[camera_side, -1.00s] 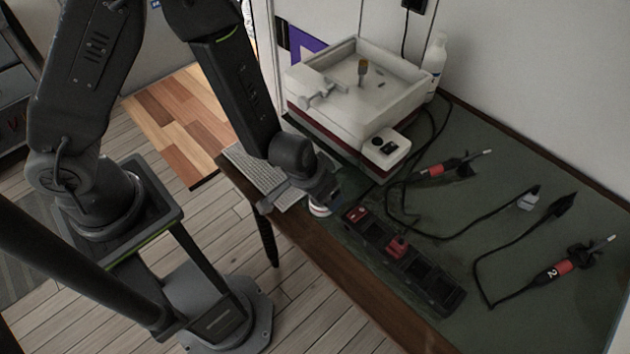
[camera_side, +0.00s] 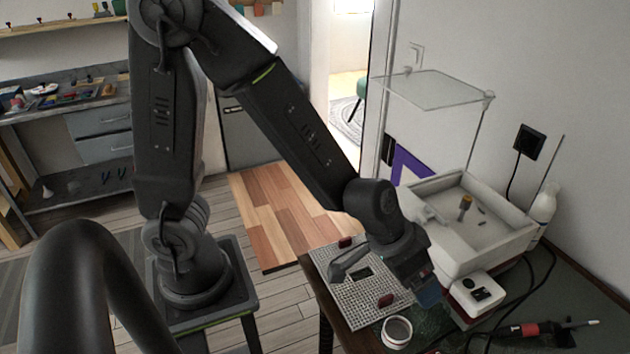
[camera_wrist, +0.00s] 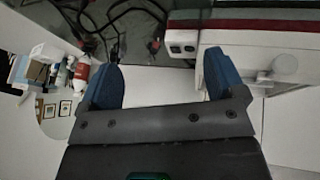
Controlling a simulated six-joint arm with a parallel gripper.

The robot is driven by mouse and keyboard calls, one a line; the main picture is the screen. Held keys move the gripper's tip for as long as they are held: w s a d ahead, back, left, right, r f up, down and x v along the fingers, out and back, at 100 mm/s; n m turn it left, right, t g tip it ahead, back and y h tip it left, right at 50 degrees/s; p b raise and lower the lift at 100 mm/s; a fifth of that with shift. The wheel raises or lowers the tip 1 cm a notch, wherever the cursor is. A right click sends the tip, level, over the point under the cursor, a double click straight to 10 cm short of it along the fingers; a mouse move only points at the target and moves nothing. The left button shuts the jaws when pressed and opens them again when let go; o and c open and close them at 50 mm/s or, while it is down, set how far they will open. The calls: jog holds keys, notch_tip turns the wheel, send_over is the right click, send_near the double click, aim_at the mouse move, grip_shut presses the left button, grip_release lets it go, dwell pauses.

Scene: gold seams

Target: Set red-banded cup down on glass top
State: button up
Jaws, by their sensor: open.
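A small round white cup (camera_side: 396,332) stands upright near the front edge of the table in the side view, its open mouth facing up. I cannot make out a red band on it. A clear glass sheet (camera_side: 435,88) on thin supports stands high above the white basin. My gripper (camera_side: 430,294) points down, behind and to the right of the cup, apart from it in the picture. The wrist view shows its two blue fingers spread, with nothing held between the fingertips (camera_wrist: 162,78). The cup does not show in the wrist view.
A white perforated board (camera_side: 360,290) with red clips lies left of my gripper. The white basin (camera_side: 470,215) stands behind to the right, a small white switch box (camera_side: 478,289) before it. A soldering iron (camera_side: 540,329) and black cables lie at the right.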

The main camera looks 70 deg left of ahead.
jog(key=w+a+v, duration=0.1)
jog(key=a+v, duration=0.1)
jog(key=v, duration=1)
jog(key=s+a+r+t+y, duration=0.1)
jog(key=s+a+r+y, duration=0.2)
jog(key=s+a, duration=0.5)
jog(key=shift+s+a+r, duration=0.4)
jog(key=shift+a+r, duration=0.1)
jog(key=shift+r, duration=0.1)
